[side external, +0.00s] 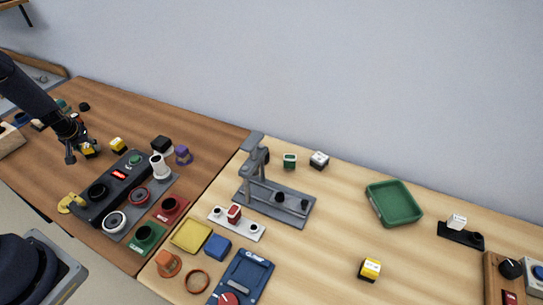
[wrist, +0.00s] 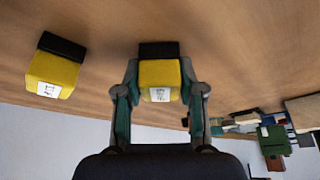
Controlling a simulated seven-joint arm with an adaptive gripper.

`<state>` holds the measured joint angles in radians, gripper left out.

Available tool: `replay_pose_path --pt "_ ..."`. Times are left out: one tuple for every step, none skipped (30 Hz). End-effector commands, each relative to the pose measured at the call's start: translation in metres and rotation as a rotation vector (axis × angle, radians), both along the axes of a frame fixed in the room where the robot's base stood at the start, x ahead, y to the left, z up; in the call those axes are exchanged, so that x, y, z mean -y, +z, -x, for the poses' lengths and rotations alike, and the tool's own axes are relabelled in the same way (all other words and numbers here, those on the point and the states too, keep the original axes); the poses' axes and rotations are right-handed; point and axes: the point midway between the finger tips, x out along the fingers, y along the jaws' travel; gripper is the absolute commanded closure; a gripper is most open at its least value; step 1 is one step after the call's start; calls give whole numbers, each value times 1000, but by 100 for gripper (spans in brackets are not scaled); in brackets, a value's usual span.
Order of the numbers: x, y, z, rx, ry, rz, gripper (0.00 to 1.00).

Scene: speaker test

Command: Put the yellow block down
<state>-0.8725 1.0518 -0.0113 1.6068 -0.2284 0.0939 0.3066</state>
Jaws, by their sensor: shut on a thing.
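My gripper (wrist: 160,88) is shut on a yellow block (wrist: 160,73) with a black end and a small white label. In the side external view my gripper (side external: 82,151) is over the brown table at the left, with the held yellow block (side external: 89,150) partly hidden by the fingers. I cannot tell whether the held block touches the table. A second, similar yellow block (wrist: 52,75) stands apart from it; it also shows in the side external view (side external: 118,145), just right of my gripper. A third yellow block (side external: 370,269) is on the light table.
A black panel (side external: 128,172) with round parts lies right of my gripper on the brown table (side external: 215,127). Small dark and green items crowd behind my gripper. A green tray (side external: 394,204) and a grey stand (side external: 275,205) are on the light table.

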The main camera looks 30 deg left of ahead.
Motion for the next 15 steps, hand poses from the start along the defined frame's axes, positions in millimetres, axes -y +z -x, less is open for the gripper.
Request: replay_pose_path --pt "0 -1 0 0 0 0 60" --pt "0 -1 0 0 0 0 57" --pt "0 -1 0 0 0 0 53" --pt "0 -1 0 0 0 0 50" --pt "0 -1 0 0 0 0 47" --pt "0 -1 0 0 0 0 43" --pt "0 -1 0 0 0 0 40" --pt "0 -1 0 0 0 0 36" --pt "0 -1 0 0 0 0 36" --pt "0 -1 0 0 0 0 36" --pt "0 -1 0 0 0 0 36" --pt "0 -1 0 0 0 0 36" --pt "0 -1 0 0 0 0 36" --pt "0 -1 0 0 0 0 36" --pt "0 -1 0 0 0 0 36"
